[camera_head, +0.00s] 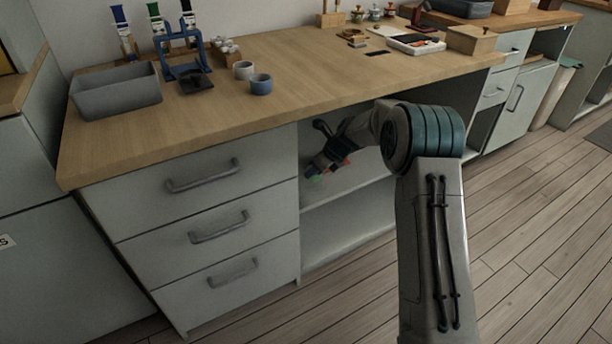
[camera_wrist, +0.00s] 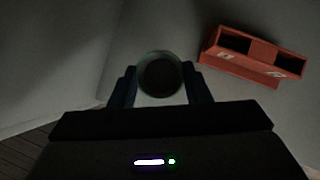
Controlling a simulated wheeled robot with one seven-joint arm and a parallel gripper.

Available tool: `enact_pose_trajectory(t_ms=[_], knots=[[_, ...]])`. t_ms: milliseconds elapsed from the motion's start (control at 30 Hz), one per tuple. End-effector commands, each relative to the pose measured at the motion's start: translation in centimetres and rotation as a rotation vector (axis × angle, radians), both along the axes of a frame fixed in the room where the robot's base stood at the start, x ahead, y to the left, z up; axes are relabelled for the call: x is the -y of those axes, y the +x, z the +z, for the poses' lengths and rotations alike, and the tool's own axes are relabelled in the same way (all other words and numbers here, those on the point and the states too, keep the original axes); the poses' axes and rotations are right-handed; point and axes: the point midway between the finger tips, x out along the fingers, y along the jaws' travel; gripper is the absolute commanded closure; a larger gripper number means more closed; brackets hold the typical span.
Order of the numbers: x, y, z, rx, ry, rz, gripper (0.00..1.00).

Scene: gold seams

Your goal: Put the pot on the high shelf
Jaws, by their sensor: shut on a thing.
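My gripper (camera_head: 328,160) reaches into the upper opening under the wooden counter, above the upper shelf board (camera_head: 348,195). In the wrist view my gripper (camera_wrist: 160,70) has its two dark fingers on either side of a small round pot (camera_wrist: 160,76) and is shut on it. The pot has a pale greenish rim and a dark inside, seen from its open end. In the head view only a small green patch (camera_head: 316,177) shows at the fingertips, probably the pot. I cannot tell whether the pot touches the board.
A red box with dark openings (camera_wrist: 255,58) is to the right of the pot in the wrist view. Drawers (camera_head: 205,180) stand left of the opening. A lower shelf (camera_head: 345,238) is empty where visible. A grey bin (camera_head: 115,92) and blue cup (camera_head: 261,85) stand on the counter (camera_head: 200,118).

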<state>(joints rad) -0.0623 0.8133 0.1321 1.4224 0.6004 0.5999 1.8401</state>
Motion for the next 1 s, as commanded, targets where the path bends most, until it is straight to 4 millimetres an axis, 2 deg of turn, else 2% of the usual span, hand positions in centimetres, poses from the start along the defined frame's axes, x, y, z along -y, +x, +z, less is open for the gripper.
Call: enact_pose_trajectory(t_ms=[33,100,433,633,1000], knots=[[-1.1,0.6,-0.3,0.002,-0.001,0.005,0.78],[-1.8,1.2,-0.2,0.001,0.0,0.002,0.78],[-3.6,2.3,-0.4,-0.001,0.0,0.001,0.78],[-3.4,2.2,-3.5,-0.002,-0.001,0.0,0.78],[-3.4,2.2,-3.6,-0.001,-0.002,0.0,0.78]])
